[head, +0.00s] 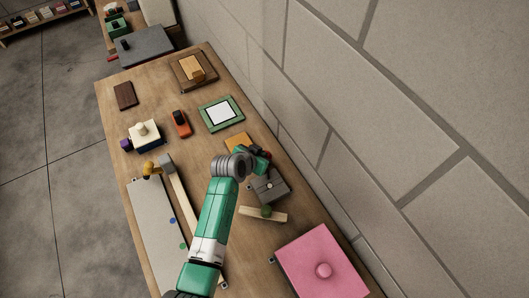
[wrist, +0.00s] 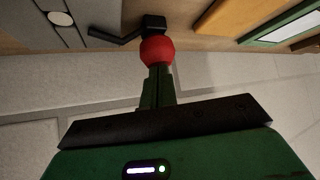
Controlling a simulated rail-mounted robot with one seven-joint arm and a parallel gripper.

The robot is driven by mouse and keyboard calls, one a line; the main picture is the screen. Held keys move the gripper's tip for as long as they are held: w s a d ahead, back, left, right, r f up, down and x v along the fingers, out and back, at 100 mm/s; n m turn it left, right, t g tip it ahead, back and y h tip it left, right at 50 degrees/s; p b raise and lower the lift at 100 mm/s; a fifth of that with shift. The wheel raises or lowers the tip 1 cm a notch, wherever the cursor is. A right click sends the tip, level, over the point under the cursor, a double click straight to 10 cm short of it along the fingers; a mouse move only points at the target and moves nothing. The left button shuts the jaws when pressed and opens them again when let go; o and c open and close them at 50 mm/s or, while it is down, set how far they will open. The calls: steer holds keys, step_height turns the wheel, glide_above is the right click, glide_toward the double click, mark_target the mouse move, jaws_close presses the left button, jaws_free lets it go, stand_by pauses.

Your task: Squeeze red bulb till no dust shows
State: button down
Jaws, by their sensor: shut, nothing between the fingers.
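The red bulb (wrist: 157,50) is a small round ball just beyond my fingertips in the wrist view. A black block (wrist: 154,23) with a thin dark arm stands right behind it. My gripper (wrist: 158,72) has its green fingers close together, pointing at the bulb; they are shut with nothing between them. Whether the fingertips touch the bulb I cannot tell. In the head view my gripper (head: 251,158) is over the wall side of the bench, beside a grey box (head: 268,187), and a small red patch shows at its far end. I can make out no dust.
The wooden bench (head: 150,90) runs along a block wall (head: 400,90). An orange block (head: 238,143) is close to my gripper.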

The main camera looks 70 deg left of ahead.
steer(key=shift+f, duration=0.15)
steer(key=shift+f+b, duration=0.45)
steer(key=shift+r, duration=0.1)
steer(key=shift+r+p, duration=1.2)
steer(key=shift+r, duration=0.1)
steer(key=shift+f, duration=0.1)
stand_by(0.5)
steer(key=shift+f+b, duration=1.1)
steer(key=shift+f, duration=0.15)
step_height(320, 180, up, 3)
steer(key=shift+f+p, duration=0.15)
steer(key=shift+p, duration=1)
